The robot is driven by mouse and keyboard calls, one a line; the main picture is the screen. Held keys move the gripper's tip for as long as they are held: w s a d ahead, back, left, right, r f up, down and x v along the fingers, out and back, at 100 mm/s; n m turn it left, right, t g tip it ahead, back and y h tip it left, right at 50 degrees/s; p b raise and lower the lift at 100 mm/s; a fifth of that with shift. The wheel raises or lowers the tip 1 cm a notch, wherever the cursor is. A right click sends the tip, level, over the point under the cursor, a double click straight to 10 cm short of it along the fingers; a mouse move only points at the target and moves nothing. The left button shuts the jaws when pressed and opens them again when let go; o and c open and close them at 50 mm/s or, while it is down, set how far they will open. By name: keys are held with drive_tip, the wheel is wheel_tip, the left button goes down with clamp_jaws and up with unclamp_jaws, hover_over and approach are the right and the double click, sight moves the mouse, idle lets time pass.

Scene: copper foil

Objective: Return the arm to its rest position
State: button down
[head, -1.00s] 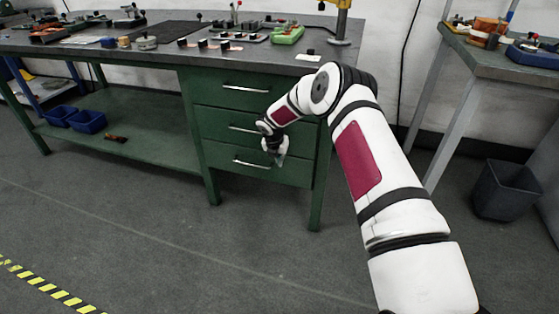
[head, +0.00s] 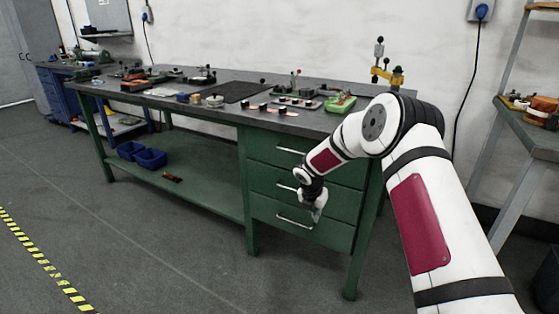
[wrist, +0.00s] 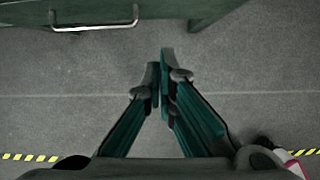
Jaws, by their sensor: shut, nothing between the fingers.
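My gripper (head: 316,212) hangs low in front of the green drawer unit of the workbench in the head view, pointing down. In the wrist view its two fingers (wrist: 160,88) come together at the tips, with nothing visible between them. My white arm with dark red panels reaches from the lower right of the head view, bends at the elbow over the bench's right end and drops to the gripper. The drawer front (head: 285,232) behind the gripper is closed. Whether the gripper touches it cannot be told from the head view; the wrist view shows floor below the fingers.
The green workbench (head: 180,103) carries tools, small blocks and a green tray (head: 341,104). Blue bins (head: 150,158) sit on its lower shelf. A second table (head: 540,140) stands at the right. The grey floor (head: 150,250) is clear, with yellow-black tape (head: 40,258) at the left.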

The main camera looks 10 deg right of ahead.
drive_tip(key=s+d+r+m+g+h, duration=0.1)
drive_tip(key=s+r+m, duration=0.5)
drive_tip(key=r, duration=0.5)
drive_tip(key=s+d+r+m+h, duration=0.1)
drive_tip(key=s+r+m, duration=0.2)
drive_tip(key=s+r, duration=0.7)
drive_tip(key=s+r+m+g, duration=0.1)
drive_tip(key=s+r+m, duration=0.85)
drive_tip(key=s, duration=0.65)
drive_tip(key=s+a+m+y, duration=0.2)
drive_tip(key=s+m, duration=0.1)
drive_tip(key=s, duration=0.6)
drive_tip(key=s+a+m+g+y, duration=0.1)
drive_tip(key=s+m, duration=0.3)
drive_tip(key=s, duration=0.4)
drive_tip(key=s+a+m+y, duration=0.2)
drive_tip(key=s+m, duration=0.1)
drive_tip(key=s, duration=0.6)
wheel_tip(320, 180, up, 26)
drive_tip(key=t+p, duration=0.3)
drive_tip(key=p, duration=2.1)
drive_tip(key=shift+w+d+t+p, duration=0.3)
drive_tip(key=shift+t+p, duration=0.1)
